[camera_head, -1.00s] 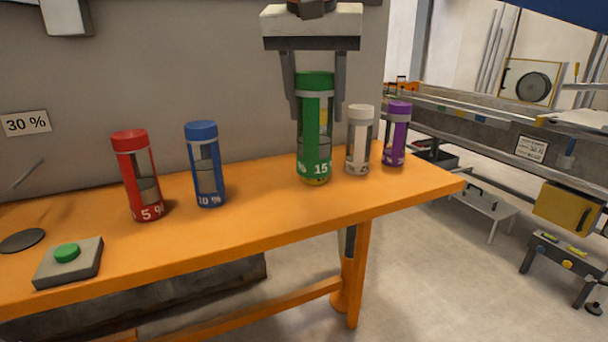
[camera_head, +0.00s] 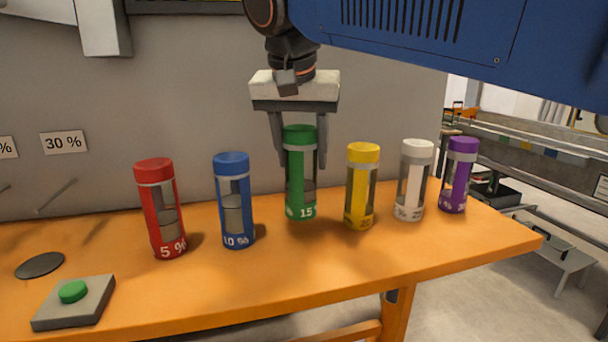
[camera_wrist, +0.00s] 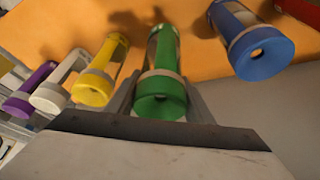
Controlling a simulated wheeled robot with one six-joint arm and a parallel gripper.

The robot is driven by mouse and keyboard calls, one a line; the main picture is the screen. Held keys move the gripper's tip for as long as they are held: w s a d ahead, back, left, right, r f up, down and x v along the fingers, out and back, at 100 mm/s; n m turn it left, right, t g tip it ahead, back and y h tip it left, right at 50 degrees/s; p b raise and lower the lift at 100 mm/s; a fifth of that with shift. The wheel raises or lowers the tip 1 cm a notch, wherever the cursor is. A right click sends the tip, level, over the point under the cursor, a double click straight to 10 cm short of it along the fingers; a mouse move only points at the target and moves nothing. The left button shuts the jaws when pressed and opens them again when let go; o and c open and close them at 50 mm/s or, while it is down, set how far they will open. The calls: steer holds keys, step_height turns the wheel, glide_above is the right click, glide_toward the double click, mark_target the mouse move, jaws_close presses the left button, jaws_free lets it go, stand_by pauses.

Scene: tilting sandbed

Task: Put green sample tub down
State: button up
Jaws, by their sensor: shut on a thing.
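The green sample tub (camera_head: 300,172), marked 15, is upright between the fingers of my gripper (camera_head: 299,150). The gripper is shut on its upper part from above. The tub is at the back of the orange bench (camera_head: 270,280), between the blue tub and the yellow tub. In the wrist view the green tub's lid (camera_wrist: 160,98) shows between the two fingers.
A red tub (camera_head: 161,207) and a blue tub (camera_head: 234,200) stand to the left. A yellow tub (camera_head: 361,185), a white tub (camera_head: 412,180) and a purple tub (camera_head: 459,175) stand to the right. A green button box (camera_head: 74,300) sits at front left.

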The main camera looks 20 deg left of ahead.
mark_target(298, 130)
steer(key=shift+f, duration=1.85)
steer(key=shift+f, duration=0.1)
steer(key=o, duration=1.3)
steer(key=v, duration=1.2)
